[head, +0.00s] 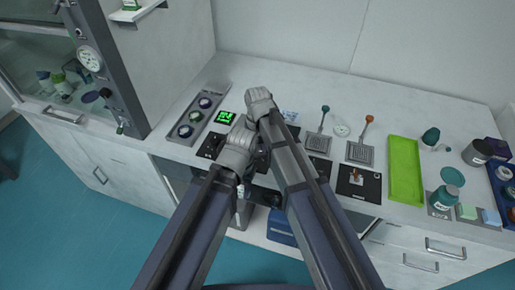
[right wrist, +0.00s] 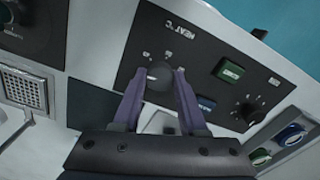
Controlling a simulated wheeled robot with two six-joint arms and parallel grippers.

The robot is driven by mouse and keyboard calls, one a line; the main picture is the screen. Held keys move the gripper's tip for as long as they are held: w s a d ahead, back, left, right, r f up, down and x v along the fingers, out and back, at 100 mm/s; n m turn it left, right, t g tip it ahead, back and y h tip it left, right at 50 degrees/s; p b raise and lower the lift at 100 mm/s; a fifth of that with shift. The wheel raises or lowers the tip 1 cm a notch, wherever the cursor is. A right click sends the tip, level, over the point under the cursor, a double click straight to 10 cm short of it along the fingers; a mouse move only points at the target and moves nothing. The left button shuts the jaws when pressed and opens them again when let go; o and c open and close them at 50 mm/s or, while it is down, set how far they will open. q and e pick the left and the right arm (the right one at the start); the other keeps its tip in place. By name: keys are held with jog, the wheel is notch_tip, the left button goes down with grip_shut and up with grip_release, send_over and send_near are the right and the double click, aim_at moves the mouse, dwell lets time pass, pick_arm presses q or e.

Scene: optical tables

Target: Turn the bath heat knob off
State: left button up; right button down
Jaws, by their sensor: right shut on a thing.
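The heat knob (right wrist: 158,82) is a dark round knob on a black panel (right wrist: 205,50) marked "HEAT °C", seen upside down in the right wrist view. My right gripper (right wrist: 159,74) is shut on it, with a purple finger on either side. In the head view my right gripper's casing (head: 259,103) is over the middle of the bench, and the knob is hidden beneath the arms. My left gripper's casing (head: 238,147) is just left of it, close to the right arm. Its fingers are not clear.
Burner-like grids (head: 360,153), a green tray (head: 405,175) and bottles (head: 444,197) are to the right.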

jog(key=n, duration=0.4)
jog(key=shift+n, duration=0.3)
jog(key=n, duration=0.3)
jog(key=shift+n, duration=0.4)
jog(key=n, duration=0.4)
jog(key=shift+n, duration=1.9)
jog(key=shift+c, duration=2.2)
grip_release()
